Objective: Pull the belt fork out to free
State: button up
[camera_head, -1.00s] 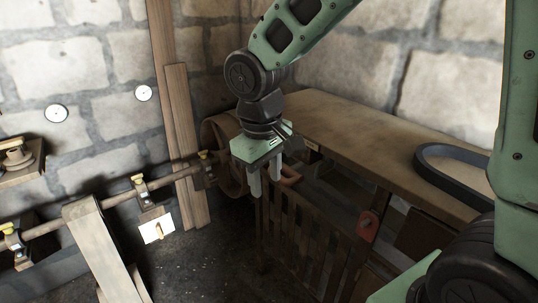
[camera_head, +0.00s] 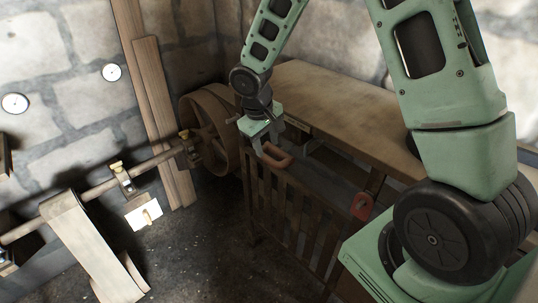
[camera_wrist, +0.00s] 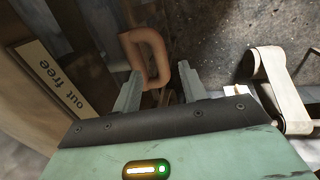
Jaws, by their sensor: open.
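The belt fork's handle appears to be the orange-brown loop (camera_head: 275,155) on the front of the wooden bench frame. It also shows in the wrist view as a rounded loop (camera_wrist: 147,50). My gripper (camera_head: 268,143) is open and close above the handle in the head view. In the wrist view my gripper (camera_wrist: 160,74) has its two fingers apart, with the near part of the loop between or just beyond the tips. I cannot tell whether they touch it. A label (camera_wrist: 55,80) reading "out free" lies beside the handle. The fork's far end is hidden.
The wooden bench top (camera_head: 335,95) lies behind the handle, with slatted rails (camera_head: 290,205) below. A red part (camera_head: 361,206) sits farther right. A large pulley (camera_head: 205,125), a shaft (camera_head: 150,162) and a pale belt (camera_head: 90,245) are at left. The dark floor between is open.

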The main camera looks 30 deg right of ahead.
aim_at(270, 159)
jog(key=f, duration=0.3)
jog(key=d+f, duration=0.1)
jog(key=f, duration=0.1)
jog(key=shift+w+f, duration=0.1)
jog(key=shift+f, duration=0.3)
jog(key=shift+c, duration=0.3)
